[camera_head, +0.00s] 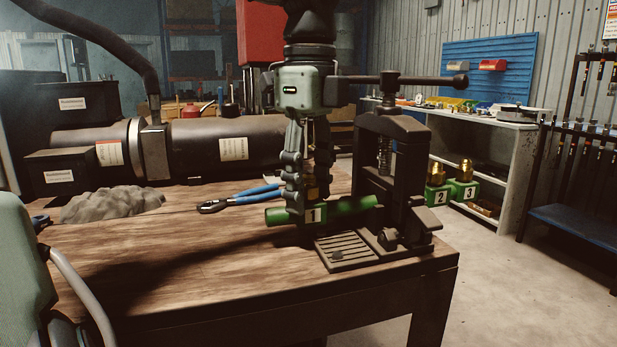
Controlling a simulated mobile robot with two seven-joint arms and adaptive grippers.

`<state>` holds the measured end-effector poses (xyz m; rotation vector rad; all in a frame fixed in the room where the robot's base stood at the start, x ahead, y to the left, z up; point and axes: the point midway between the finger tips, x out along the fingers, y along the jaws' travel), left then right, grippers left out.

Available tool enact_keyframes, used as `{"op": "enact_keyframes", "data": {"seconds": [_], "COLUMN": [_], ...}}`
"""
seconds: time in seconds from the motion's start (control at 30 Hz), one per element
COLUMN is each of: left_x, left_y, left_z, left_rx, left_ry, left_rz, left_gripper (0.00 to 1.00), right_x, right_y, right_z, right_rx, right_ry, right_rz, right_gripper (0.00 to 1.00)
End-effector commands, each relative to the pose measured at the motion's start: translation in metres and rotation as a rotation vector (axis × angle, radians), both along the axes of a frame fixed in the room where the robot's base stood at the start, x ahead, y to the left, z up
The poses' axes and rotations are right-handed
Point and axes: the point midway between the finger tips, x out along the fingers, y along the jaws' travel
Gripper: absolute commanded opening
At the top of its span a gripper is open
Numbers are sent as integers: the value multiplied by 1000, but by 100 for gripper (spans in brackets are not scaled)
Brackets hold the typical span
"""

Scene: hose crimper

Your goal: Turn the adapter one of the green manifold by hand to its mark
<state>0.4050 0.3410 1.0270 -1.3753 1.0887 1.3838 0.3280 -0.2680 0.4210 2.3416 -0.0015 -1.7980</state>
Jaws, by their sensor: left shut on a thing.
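The green manifold (350,204) lies across the black press at the table's right end, with the press frame hiding its middle. Number plates 1, 2 and 3 show along it. Brass adapters two (437,172) and three (465,170) stand upright on its right part. My left gripper (311,186) comes down from above over plate 1, its fingers shut around adapter one. Only a small brass-coloured bit of adapter one (312,190) shows between the fingers. Its mark cannot be made out. My right gripper is not in view.
The black press (404,165) with its long handle bar (430,80) stands close right of my left gripper. Blue-handled pliers (240,198) and a grey cloth-like heap (110,203) lie on the wooden table (170,260). A large dark cylinder (200,143) lies behind. The front tabletop is clear.

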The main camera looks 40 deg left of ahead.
Motion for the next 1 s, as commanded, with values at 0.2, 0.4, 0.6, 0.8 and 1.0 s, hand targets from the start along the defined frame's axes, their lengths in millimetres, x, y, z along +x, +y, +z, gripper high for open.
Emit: {"op": "enact_keyframes", "data": {"seconds": [0.2, 0.4, 0.6, 0.8, 1.0], "left_x": [0, 1, 1, 0, 0], "left_y": [0, 0, 0, 0, 0], "left_z": [-1, -1, -1, 0, 0], "left_rx": [1, 1, 3, 3, 3], "left_ry": [-2, -4, -4, -4, -3], "left_rz": [505, 874, 950, 949, 946], "left_gripper": [6, 0, 0, 37, 37], "right_x": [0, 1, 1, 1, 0], "right_y": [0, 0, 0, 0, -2], "right_z": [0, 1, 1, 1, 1], "right_rx": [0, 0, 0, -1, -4], "right_ry": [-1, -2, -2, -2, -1], "right_rz": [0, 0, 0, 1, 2], "right_gripper": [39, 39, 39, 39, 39]}}
